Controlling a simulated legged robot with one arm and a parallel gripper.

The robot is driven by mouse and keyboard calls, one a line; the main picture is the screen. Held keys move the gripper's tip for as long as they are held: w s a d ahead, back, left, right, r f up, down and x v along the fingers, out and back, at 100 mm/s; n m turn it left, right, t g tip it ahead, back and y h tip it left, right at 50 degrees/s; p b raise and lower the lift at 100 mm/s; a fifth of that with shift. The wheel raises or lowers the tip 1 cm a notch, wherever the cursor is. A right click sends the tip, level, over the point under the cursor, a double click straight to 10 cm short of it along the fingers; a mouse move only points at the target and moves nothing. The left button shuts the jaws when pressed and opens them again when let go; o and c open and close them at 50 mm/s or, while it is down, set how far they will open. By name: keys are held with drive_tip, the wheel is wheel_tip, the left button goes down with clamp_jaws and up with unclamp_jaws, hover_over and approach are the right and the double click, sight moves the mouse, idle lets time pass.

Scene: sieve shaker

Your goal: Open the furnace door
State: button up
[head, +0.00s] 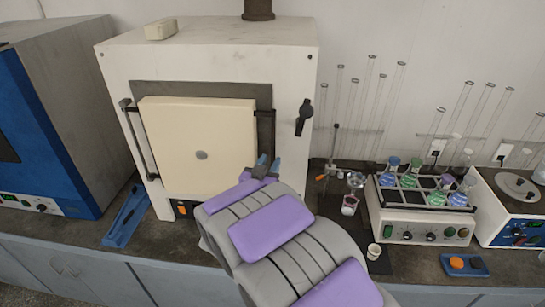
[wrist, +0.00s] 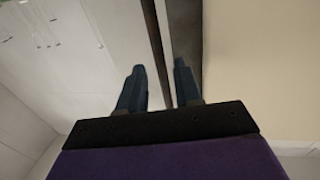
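The furnace (head: 290,65) is a white box with a thick cream door (head: 185,135) on its front. The door covers the opening inside a dark grey frame (head: 200,88). A black lever (head: 305,117) is on the furnace face right of the door. A dark bar (head: 264,122) stands at the door's right edge. My gripper (head: 268,163) is at the door's lower right edge. In the wrist view its two fingers (wrist: 160,88) are apart. A dark bar (wrist: 156,45) shows in line with the gap; whether it lies between them I cannot tell. The cream door (wrist: 260,70) fills the right side.
A blue and grey oven (head: 70,130) stands to the left. A blue tray-like object (head: 127,217) lies on the dark bench between them. To the right stand a flask rack on a white unit (head: 425,220), a small cup (head: 374,251) and tall glass tubes. A pale block (head: 161,29) sits on the furnace.

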sight(272, 156)
drive_tip(key=x, duration=0.3)
drive_tip(key=shift+w+f, duration=0.1)
drive_tip(key=shift+w, duration=0.6)
drive_tip(key=shift+d, duration=0.1)
clamp_jaws()
